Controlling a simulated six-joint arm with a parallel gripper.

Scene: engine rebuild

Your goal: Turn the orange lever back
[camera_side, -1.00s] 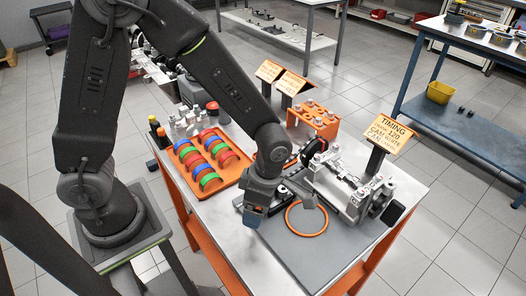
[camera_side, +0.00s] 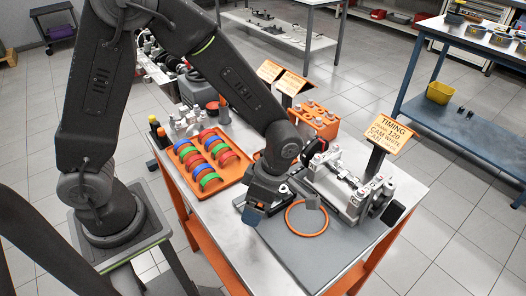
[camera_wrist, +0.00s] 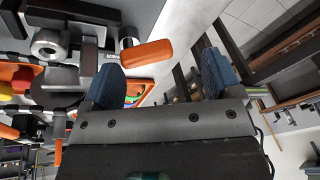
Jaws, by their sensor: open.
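In the wrist view an orange handle (camera_wrist: 147,53) on a dark fitting, which looks like the orange lever, lies ahead of my gripper. It shows between the blue fingertips, nearer the left one; whether it is between them in depth I cannot tell. My gripper (camera_wrist: 162,72) is open, with nothing seen held. In the side view my gripper (camera_side: 254,212) is low over the table, left of the orange ring. The lever cannot be made out there and may be hidden behind my wrist.
A grey engine fixture (camera_side: 345,190) stands right of my gripper. An orange ring (camera_side: 306,231) lies on the grey mat (camera_side: 325,255). An orange tray (camera_side: 190,180) with coloured half-rings is to the left. A sign (camera_side: 387,134) stands behind the fixture.

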